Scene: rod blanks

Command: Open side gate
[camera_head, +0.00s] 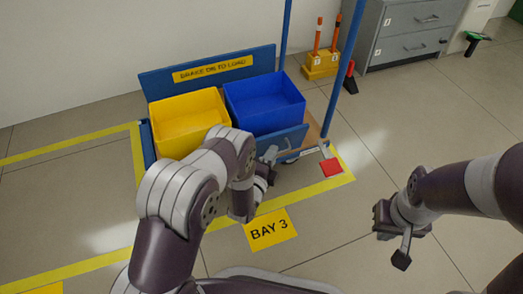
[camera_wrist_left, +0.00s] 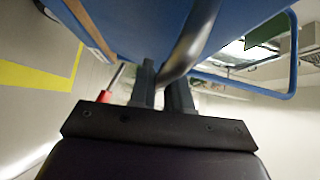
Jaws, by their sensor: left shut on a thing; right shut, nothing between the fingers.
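A blue trolley (camera_head: 146,140) stands in the marked bay, with a blue side gate (camera_head: 292,140) on its near side. The gate's left part is hidden behind my left arm. A grey metal handle (camera_wrist_left: 190,42) on the gate passes between the fingers of my left gripper (camera_wrist_left: 163,88). That gripper is shut on the handle, and it also shows at the gate in the head view (camera_head: 268,164). My right gripper (camera_head: 396,240) is shut and empty above the floor at the right, apart from the trolley.
A yellow bin (camera_head: 188,120) and a blue bin (camera_head: 265,102) sit on the trolley. A red pedal (camera_head: 330,168) is at its right corner. A yellow BAY 3 sign (camera_head: 270,230) lies on the floor. Grey drawers (camera_head: 408,32) stand behind.

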